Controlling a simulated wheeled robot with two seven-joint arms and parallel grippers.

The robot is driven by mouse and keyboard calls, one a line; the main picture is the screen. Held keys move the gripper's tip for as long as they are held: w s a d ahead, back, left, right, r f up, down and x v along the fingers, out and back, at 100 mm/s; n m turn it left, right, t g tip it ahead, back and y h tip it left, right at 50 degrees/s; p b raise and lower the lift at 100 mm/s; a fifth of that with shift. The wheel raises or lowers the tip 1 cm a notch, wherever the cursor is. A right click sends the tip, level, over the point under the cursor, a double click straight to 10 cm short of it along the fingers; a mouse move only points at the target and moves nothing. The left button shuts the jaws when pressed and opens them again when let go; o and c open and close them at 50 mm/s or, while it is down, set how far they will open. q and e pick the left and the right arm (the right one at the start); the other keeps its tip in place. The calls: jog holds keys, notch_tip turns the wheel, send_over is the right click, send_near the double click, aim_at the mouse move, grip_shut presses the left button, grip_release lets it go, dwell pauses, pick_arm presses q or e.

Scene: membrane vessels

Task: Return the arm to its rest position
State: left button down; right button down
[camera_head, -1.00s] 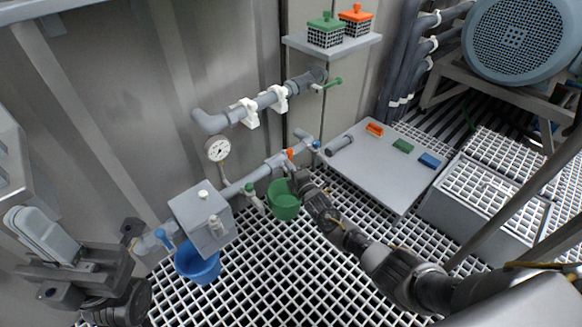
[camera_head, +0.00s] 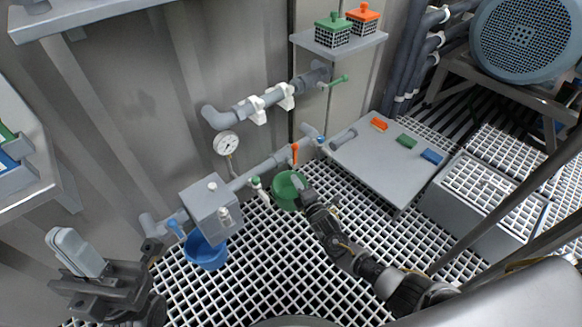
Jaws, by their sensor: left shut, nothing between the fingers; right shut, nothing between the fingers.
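My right gripper (camera_head: 298,184) is shut and empty. Its pale fingertips are in front of the green bucket (camera_head: 283,194), below the pipe; I cannot tell whether they touch the bucket. My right arm reaches in from the lower right. My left gripper (camera_head: 68,240) is shut and empty at the lower left, with its pale fingers pointing up. It is left of the blue bucket (camera_head: 207,255) and apart from it.
A pipe with a grey box (camera_head: 211,208), an orange handle (camera_head: 295,153) and a gauge (camera_head: 227,144) runs along the wall. A grey table (camera_head: 385,168) holds orange, green and blue pieces. A shelf (camera_head: 340,46) carries two capped cages. A left ledge (camera_head: 30,193) is near my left gripper.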

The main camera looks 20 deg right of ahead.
jog(key=shift+v, duration=1.05)
